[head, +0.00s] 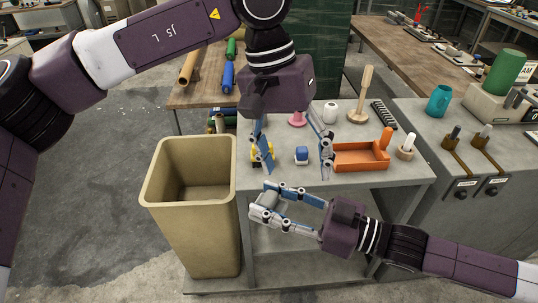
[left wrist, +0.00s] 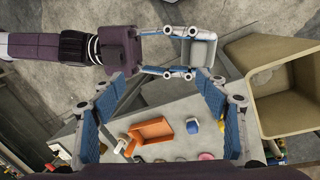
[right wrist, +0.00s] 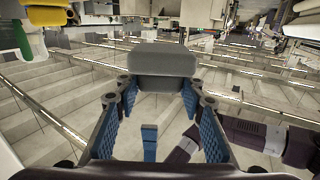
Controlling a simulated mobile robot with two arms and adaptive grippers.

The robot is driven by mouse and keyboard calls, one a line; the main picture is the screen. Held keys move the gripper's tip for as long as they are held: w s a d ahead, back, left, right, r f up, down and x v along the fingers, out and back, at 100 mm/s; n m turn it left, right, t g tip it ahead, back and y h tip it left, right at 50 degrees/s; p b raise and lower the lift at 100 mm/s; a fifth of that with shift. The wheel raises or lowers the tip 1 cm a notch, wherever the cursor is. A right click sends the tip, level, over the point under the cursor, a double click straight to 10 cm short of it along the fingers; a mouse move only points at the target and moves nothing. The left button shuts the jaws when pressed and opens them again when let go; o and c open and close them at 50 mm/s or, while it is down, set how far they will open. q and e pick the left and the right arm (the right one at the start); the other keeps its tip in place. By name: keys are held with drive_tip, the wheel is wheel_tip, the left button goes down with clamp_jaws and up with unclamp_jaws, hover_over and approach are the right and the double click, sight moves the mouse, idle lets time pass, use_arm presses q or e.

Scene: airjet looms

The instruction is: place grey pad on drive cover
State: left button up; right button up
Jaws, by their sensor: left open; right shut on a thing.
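The grey pad (head: 268,199) is a small rounded block held between the fingertips of my right gripper (head: 262,202), in front of the bench. It shows in the left wrist view (left wrist: 199,52) and, broad side on, in the right wrist view (right wrist: 162,58). My left gripper (head: 294,160) is open and empty, pointing down over the bench's front part. A small blue-and-white object (head: 302,155) shows between its fingers, apart from them; it also shows in the left wrist view (left wrist: 192,126). I cannot tell for certain which surface is the drive cover.
The grey bench top (head: 395,177) carries an orange tray (head: 358,163), a wooden-handled tool (head: 363,95), a pink object (head: 297,119) and a white-topped piece (head: 407,146). A tan bin (head: 190,235) stands left. A grey cabinet (head: 465,150) with two levers adjoins at right.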

sight(269, 197)
use_arm(q)
drive_tip(key=a+t+y, duration=0.1)
drive_tip(key=a+y, duration=0.2)
drive_tip(key=a, duration=0.1)
drive_tip(key=shift+m, duration=0.3)
drive_tip(key=f, duration=1.1)
drive_tip(key=shift+w+a+f, duration=0.1)
drive_tip(key=shift+w+a, duration=0.1)
drive_tip(key=shift+w, duration=0.15)
drive_tip(key=shift+c, duration=0.5)
drive_tip(key=c, duration=1)
drive_tip(key=shift+c, duration=0.5)
use_arm(e)
drive_tip(key=o, duration=1.2)
